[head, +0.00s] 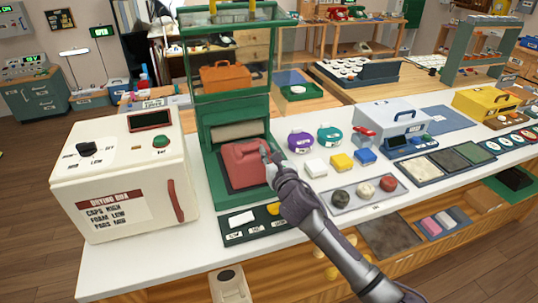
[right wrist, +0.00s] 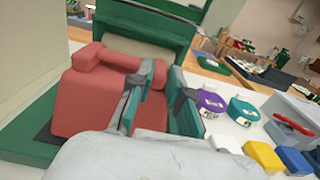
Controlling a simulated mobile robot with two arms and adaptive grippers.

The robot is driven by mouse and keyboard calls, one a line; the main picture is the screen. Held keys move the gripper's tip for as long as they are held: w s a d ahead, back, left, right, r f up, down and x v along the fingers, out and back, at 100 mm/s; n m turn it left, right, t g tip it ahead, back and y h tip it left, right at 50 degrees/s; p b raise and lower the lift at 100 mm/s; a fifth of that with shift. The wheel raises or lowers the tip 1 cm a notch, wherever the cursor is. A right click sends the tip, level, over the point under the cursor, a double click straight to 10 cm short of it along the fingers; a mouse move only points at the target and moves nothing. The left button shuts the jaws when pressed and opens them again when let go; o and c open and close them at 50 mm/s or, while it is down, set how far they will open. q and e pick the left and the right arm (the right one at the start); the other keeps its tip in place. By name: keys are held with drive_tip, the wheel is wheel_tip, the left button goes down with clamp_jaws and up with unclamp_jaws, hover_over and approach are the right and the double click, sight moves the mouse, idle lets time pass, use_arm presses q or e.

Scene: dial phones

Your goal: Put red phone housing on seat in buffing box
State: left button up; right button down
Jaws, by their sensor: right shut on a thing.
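The red phone housing (head: 243,163) is inside the open front of the green buffing box (head: 203,150). It is upright, over the box's dark seat, whose edge shows at the left in the right wrist view (right wrist: 42,140). I cannot tell whether it rests fully on the seat. My right gripper (head: 266,155) is at the housing's right side, shut on its edge. In the right wrist view the fingers (right wrist: 165,85) straddle the right part of the housing (right wrist: 90,100). The underside of the housing is hidden. My left gripper is not in view.
A cream drying box (head: 120,190) stands close on the left. Purple (head: 299,140) and teal (head: 329,135) containers and white, yellow and blue blocks lie to the right. A tray with round pads (head: 364,196) and a switch panel (head: 250,222) are in front. The buffing box's clear guard is raised above.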

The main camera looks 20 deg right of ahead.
drive_tip(key=shift+f, duration=0.15)
drive_tip(key=shift+f, duration=0.15)
drive_tip(key=c, duration=1.1)
unclamp_jaws()
drive_tip(key=shift+r, duration=0.2)
drive_tip(key=s, duration=1.2)
drive_tip(key=shift+d, duration=0.2)
drive_tip(key=shift+f, duration=0.1)
